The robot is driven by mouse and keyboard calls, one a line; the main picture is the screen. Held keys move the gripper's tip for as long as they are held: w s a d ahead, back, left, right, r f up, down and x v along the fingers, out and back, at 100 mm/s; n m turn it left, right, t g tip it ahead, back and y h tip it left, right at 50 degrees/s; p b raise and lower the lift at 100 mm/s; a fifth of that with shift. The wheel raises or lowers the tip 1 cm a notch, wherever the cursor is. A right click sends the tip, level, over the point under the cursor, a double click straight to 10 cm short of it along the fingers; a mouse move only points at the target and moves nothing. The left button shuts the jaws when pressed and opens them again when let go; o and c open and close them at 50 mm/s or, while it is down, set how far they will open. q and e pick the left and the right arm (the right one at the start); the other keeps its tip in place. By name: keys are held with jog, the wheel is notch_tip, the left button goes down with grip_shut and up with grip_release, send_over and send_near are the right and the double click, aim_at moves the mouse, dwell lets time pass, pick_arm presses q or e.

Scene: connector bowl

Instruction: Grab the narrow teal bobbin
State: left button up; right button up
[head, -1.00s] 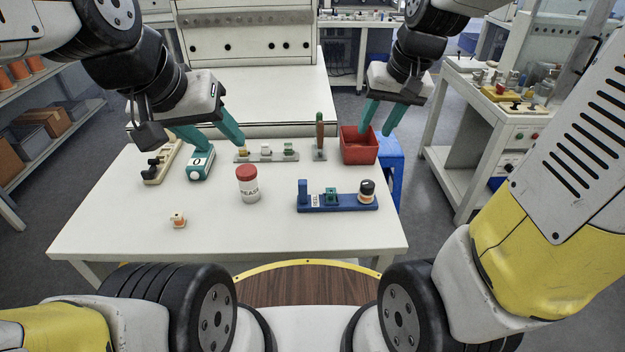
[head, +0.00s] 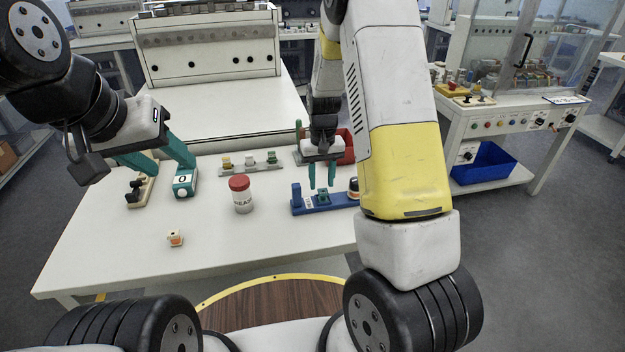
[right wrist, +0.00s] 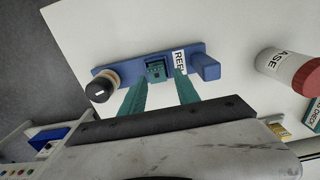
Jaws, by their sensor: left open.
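A small teal bobbin (head: 323,196) sits in the middle of a blue rack (head: 340,205). In the right wrist view the teal bobbin (right wrist: 157,71) shows in front of the fingertips, beside the rack's white label (right wrist: 179,62). My right gripper (head: 322,184) is open with its teal fingers pointing down just above the bobbin. My left gripper (head: 173,168) is open and empty near a teal-and-white device at the table's left.
A black-and-white spool (right wrist: 100,90) stands at one end of the rack; a blue post (right wrist: 206,67) stands at the other. A red-lidded white jar (head: 241,195) is left of the rack. A red bin (head: 343,146) is behind. The front table is mostly clear.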

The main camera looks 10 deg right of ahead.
aim_at(323, 191)
jog(key=f, duration=0.4)
jog(key=shift+w+d+f, duration=0.1)
jog(key=shift+d, duration=0.15)
grip_shut()
